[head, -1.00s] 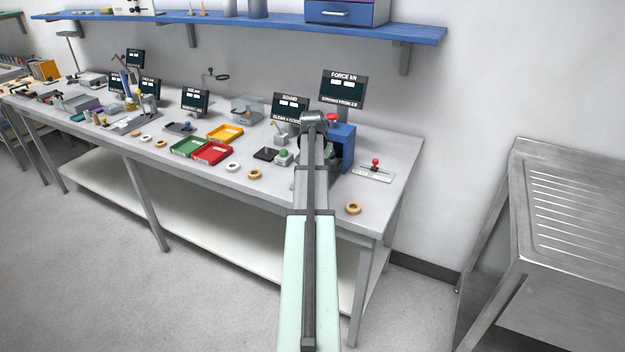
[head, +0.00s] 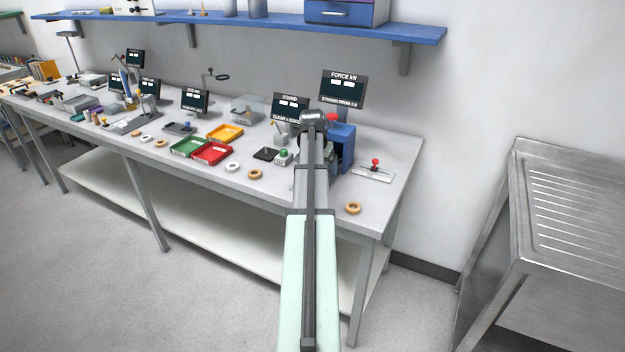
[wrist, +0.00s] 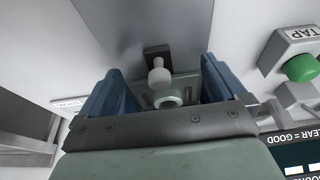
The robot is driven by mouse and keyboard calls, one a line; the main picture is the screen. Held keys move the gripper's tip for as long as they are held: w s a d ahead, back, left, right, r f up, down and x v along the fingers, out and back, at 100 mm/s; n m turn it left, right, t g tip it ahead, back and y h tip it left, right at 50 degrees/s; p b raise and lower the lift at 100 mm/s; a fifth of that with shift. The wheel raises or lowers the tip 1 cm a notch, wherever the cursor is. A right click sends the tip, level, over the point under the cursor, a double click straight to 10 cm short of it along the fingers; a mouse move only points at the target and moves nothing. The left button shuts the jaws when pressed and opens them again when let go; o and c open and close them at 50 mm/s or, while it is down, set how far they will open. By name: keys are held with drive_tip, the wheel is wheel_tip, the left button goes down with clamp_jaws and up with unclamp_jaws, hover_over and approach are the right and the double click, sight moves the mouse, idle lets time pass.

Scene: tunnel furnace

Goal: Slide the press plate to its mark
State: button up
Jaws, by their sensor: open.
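In the wrist view my gripper (wrist: 160,70) is open, with one blue finger on each side and nothing shut between them. A pale, round-headed knob (wrist: 158,73) on a dark plate (wrist: 156,52) shows between the fingers, apart from both. A pale ring (wrist: 168,97) lies close to the knob, nearer the palm. I cannot tell for sure which part is the press plate, and no mark is clear. In the head view the blue press (head: 342,152) stands at the bench's right part, partly hidden by my arm, which also hides my gripper.
A red-knobbed lever on a pale base (head: 374,174) stands right of the press. A green button (wrist: 300,68) on a TAP box is at the right in the wrist view. The force display (head: 343,88) stands behind.

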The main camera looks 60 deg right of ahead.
drive_tip(key=v, duration=0.6)
drive_tip(key=shift+r, duration=0.25)
drive_tip(key=shift+a, duration=0.1)
idle(0.3)
